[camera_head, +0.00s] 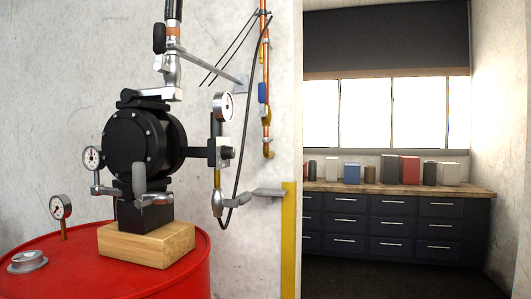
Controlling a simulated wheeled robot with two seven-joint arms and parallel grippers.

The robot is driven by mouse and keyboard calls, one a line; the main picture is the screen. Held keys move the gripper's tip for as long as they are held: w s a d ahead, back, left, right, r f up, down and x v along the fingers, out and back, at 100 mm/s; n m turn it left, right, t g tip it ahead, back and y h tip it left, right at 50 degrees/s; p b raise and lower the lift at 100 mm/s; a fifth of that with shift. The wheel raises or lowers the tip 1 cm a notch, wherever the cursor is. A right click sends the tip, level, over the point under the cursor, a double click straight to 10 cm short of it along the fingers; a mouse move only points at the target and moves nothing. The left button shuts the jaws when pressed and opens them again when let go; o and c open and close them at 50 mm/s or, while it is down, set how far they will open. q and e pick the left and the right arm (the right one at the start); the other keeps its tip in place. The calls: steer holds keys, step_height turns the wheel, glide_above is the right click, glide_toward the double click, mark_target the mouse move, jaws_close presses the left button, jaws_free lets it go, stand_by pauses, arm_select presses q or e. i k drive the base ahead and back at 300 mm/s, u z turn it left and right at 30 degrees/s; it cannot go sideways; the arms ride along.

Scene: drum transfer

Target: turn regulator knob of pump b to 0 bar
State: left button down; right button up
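One black pump (136,146) stands on a wooden block (146,243) on top of a red drum (185,280) at the left. No label for pump b can be read. To the right of the pump is a small regulator assembly with a dark knob (229,153), which looks like the regulator knob. A round white-faced gauge (225,106) sits above it, turned partly sideways, so its reading cannot be told. Neither of my grippers is in view, and nothing touches the knob.
Smaller gauges sit left of the pump (92,157) and on the drum (61,207). Grey-handled levers (139,181) stick out below the pump and below the regulator (217,203). A copper pipe (266,60) and dark hose run along the wall. Dark cabinets (395,222) stand beyond.

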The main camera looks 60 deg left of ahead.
mark_target(227, 152)
steer(key=u, duration=2.05)
steer(key=k, duration=0.5)
steer(key=z, duration=1.05)
steer(key=i, duration=0.8)
steer(key=u, duration=1.5)
